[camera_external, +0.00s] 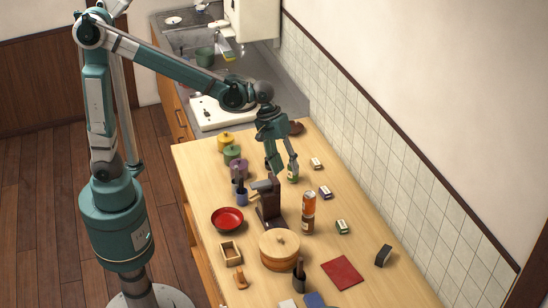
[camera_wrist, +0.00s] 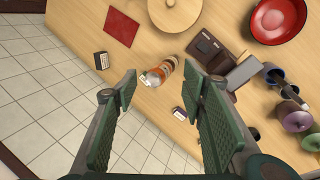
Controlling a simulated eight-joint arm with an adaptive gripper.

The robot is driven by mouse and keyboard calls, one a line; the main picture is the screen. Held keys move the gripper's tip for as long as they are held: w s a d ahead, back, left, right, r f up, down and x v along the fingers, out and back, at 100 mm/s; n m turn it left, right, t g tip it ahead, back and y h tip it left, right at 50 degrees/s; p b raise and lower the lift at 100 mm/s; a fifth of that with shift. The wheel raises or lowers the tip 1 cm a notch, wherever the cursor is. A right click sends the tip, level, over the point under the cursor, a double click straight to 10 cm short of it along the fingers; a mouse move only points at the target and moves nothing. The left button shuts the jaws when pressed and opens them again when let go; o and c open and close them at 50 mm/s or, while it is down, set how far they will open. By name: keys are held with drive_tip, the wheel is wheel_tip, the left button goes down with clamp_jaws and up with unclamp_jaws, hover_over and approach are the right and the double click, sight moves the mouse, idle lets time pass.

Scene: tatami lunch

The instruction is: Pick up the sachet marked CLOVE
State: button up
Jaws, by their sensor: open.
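Several small sachet-like packets lie in a loose row on the right side of the wooden table: a far one (camera_external: 316,163), a middle one (camera_external: 325,192) and a near one (camera_external: 342,227). Their print is too small to read, so I cannot tell which is marked CLOVE. In the wrist view one dark packet with a pale top (camera_wrist: 179,113) lies between my fingers, lower right of the bottle. My gripper (camera_external: 275,162) is open and empty above the table, left of the far packet; its two spread fingers also show in the wrist view (camera_wrist: 164,80).
An orange-labelled bottle (camera_external: 308,211), a dark wooden grinder-like stand (camera_external: 270,210), a round wooden tub (camera_external: 279,252) and a red bowl (camera_external: 227,219) crowd the middle. A red mat (camera_external: 342,272) and a black box (camera_external: 383,256) lie nearer.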

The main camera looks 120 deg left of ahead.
drive_tip(key=w+a+f+n+h+b, duration=0.1)
drive_tip(key=w+a+f+n, duration=0.2)
drive_tip(key=a+f, duration=0.45)
drive_tip(key=w+a+f+n, duration=0.2)
drive_tip(key=a+f+n, duration=0.15)
drive_tip(key=a, duration=0.65)
drive_tip(key=n+h+b, duration=0.1)
drive_tip(key=n+b, duration=0.1)
drive_tip(key=n, duration=0.3)
approach(325, 190)
drive_tip(key=shift+w+f+g, duration=0.35)
drive_tip(key=shift+w+g, duration=0.05)
drive_tip(key=shift+w, duration=0.15)
drive_tip(key=shift+d, duration=0.1)
drive_tip(key=shift+x, duration=1.3)
drive_tip(key=shift+x, duration=2.55)
drive_tip(key=c, duration=0.8)
